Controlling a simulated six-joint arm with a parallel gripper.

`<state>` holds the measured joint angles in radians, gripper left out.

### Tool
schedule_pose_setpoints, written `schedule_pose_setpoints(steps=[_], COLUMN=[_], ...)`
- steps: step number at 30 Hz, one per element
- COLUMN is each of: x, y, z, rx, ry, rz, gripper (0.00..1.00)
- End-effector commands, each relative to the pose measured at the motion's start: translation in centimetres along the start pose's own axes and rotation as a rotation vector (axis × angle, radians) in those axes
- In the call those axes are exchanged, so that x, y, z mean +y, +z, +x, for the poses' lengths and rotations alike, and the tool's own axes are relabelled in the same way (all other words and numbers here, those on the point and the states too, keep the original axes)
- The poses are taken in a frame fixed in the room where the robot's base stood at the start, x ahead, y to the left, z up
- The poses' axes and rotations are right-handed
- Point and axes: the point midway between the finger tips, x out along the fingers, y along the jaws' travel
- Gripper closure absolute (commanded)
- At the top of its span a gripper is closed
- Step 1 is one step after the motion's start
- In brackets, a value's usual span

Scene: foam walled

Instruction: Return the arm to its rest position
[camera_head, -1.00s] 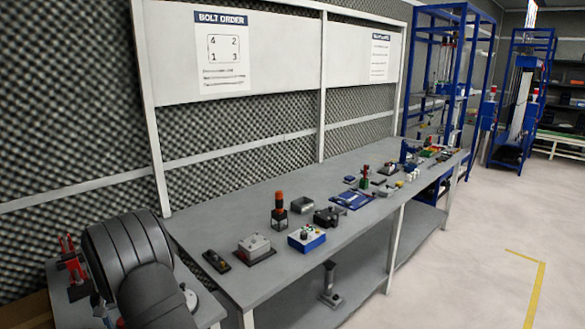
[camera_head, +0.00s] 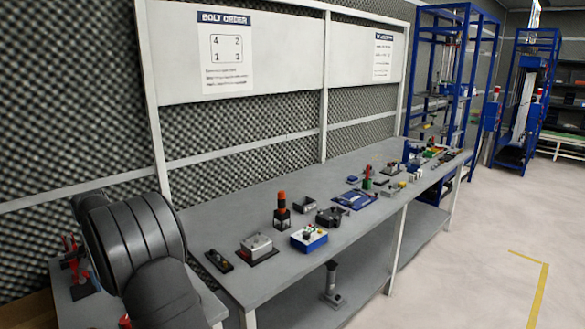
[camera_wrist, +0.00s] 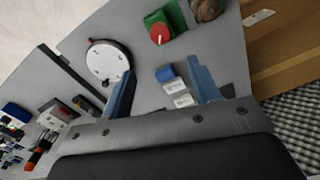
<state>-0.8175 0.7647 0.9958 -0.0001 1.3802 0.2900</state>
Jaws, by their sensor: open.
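My gripper (camera_wrist: 163,98) shows in the wrist view with its two blue fingers spread apart. It is open and nothing is held between the fingers. Beyond them is a grey table surface (camera_wrist: 140,30) with a small blue-and-white block (camera_wrist: 175,88) that appears in the gap, apart from the fingers. In the head view my dark arm fills the lower left corner, and the gripper itself is hidden there.
A long grey workbench (camera_head: 225,225) carries several boxes and tools along a foam wall. In the wrist view, a white round disc (camera_wrist: 107,62) and a red-knobbed green box (camera_wrist: 162,30) lie near the fingers. Open floor (camera_head: 450,270) is at right.

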Motion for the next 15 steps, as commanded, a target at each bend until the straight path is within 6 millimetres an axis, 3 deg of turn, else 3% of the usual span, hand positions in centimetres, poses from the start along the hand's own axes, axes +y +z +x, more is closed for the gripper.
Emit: schedule_pose_setpoints(steps=[6,15], x=[0.0,0.0], y=[0.0,0.1], z=[-4.2,2.7], rx=[0.002,-0.005], ry=[0.0,0.002], rz=[0.0,0.0], gripper=[0.44,0.44])
